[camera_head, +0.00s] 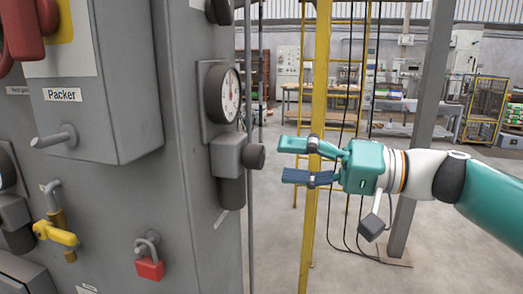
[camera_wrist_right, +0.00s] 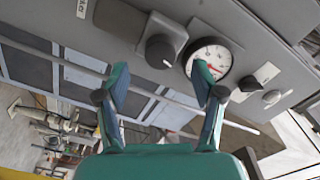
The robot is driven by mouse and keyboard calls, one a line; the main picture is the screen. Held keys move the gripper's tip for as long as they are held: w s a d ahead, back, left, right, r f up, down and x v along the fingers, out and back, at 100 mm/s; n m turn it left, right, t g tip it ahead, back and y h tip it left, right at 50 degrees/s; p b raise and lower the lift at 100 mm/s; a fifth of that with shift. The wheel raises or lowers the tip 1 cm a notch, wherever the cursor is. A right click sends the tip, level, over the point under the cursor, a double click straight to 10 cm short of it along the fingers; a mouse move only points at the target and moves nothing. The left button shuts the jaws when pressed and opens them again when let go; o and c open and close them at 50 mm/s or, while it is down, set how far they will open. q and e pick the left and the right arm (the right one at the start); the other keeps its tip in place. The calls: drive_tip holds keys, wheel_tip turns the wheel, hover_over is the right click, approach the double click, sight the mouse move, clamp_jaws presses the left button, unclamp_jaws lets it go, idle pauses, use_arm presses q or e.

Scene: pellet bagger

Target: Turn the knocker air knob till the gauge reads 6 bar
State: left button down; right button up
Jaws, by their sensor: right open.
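The dark round knob (camera_head: 256,156) sticks out from a grey regulator body (camera_head: 228,154) on the side of the grey cabinet. The dial gauge (camera_head: 225,93) sits just above it, seen at a slant. In the right wrist view the knob (camera_wrist_right: 160,51) and the white-faced gauge (camera_wrist_right: 211,59) show side by side. A red needle shows on the gauge, but its reading is too small to tell. My right gripper (camera_head: 286,160) is open and empty, to the right of the knob and apart from it. My left gripper is out of view.
The cabinet carries a "Packer" box (camera_head: 100,80), a red padlock (camera_head: 149,262), a yellow valve handle (camera_head: 56,234) and a red handle (camera_head: 25,30) at the left. A yellow post (camera_head: 318,90) stands behind my right gripper. Open floor lies beyond.

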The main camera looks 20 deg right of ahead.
sight(263, 159)
drive_tip(key=x, duration=0.4)
drive_tip(key=shift+w+a+p, duration=0.2)
drive_tip(key=shift+a+p, duration=0.05)
drive_tip(key=shift+p, duration=0.15)
drive_tip(key=shift+w+a, duration=0.1)
drive_tip(key=shift+w, duration=0.05)
drive_tip(key=c, duration=1)
drive_tip(key=shift+a, duration=0.15)
drive_tip(key=shift+c, duration=0.7)
drive_tip(key=shift+f, duration=0.1)
